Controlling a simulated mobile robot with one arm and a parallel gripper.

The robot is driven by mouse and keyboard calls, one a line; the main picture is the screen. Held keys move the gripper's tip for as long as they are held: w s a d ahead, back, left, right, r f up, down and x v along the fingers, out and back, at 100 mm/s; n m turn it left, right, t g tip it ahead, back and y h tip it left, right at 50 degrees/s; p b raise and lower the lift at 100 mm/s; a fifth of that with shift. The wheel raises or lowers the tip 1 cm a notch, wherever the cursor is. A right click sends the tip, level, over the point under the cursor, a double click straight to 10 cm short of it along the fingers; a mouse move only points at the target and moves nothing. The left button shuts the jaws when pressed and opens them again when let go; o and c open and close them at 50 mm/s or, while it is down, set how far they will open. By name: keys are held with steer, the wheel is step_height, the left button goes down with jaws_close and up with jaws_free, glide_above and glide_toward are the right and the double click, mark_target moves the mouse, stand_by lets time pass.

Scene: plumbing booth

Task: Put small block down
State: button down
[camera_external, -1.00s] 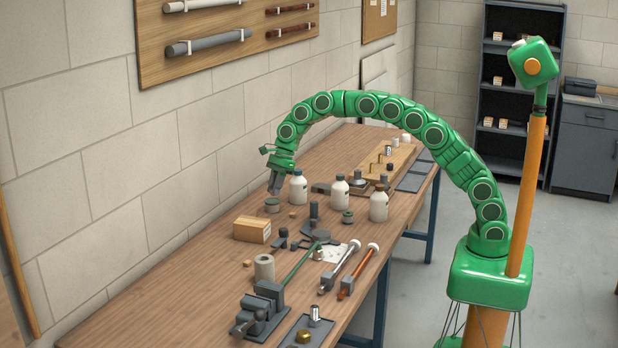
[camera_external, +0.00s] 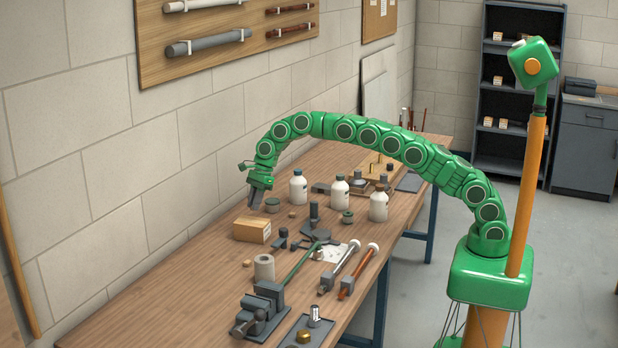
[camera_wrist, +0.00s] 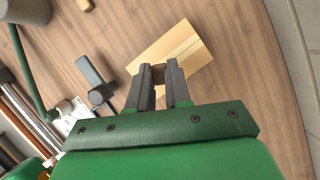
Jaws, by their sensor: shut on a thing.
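A small brown wooden block (camera_wrist: 158,75) is between the fingertips of my gripper (camera_wrist: 159,70) in the wrist view. My gripper is shut on it, and the fingers partly cover it. In the external view my gripper (camera_external: 254,202) points down above the wooden bench (camera_external: 190,262), just behind the cardboard box (camera_external: 252,229). The block cannot be made out in that view. In the wrist view the cardboard box (camera_wrist: 186,42) lies below and beyond the fingertips. I cannot tell the exact gap between them.
White bottles (camera_external: 298,188) and a lidded jar (camera_external: 272,205) stand right of my gripper. A grey roll (camera_external: 264,267), a vise (camera_external: 262,306) and pipes (camera_external: 340,268) are on the near bench. Another small block (camera_external: 248,264) lies near the roll. The wall-side strip is mostly clear.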

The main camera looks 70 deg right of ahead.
mark_target(253, 220)
steer(key=shift+w+f, duration=0.25)
steer(key=shift+f, duration=0.1)
steer(key=shift+w+a+f, duration=0.1)
steer(key=shift+w+f, duration=0.2)
steer(key=shift+f, duration=1.55)
steer(key=shift+f, duration=0.15)
steer(key=c, duration=1.1)
jaws_free()
steer(key=shift+o, duration=0.2)
